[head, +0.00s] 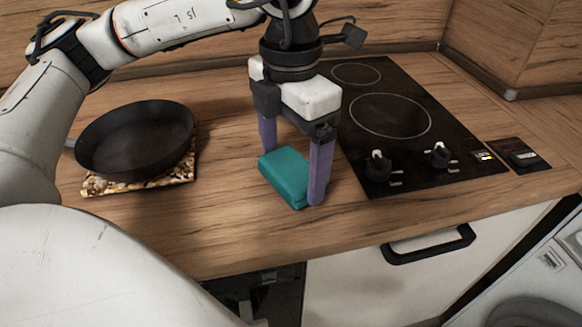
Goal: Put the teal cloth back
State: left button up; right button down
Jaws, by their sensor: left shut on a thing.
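The teal cloth (284,176) is a folded, block-like bundle at the middle of the wooden counter, left of the hob. My left gripper (292,172) comes down from above with its two purple fingers on either side of the cloth and is shut on it. The cloth is at or just above the counter surface; I cannot tell whether it touches. My right gripper is not in view.
A black frying pan (135,140) sits on a patterned mat (150,181) at the left. A black hob (400,125) with knobs lies to the right. A black drawer handle (428,245) juts out below the counter edge. Bare counter (215,225) lies between pan and cloth.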

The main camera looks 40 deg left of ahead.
aim_at(291, 167)
pick_arm(q)
jog(key=shift+f, duration=0.8)
jog(key=shift+f, duration=0.15)
jog(key=o, duration=1)
notch_tip(291, 167, up, 12)
jog(key=p, duration=0.1)
jog(key=shift+r+p, duration=0.2)
jog(key=shift+p, duration=0.1)
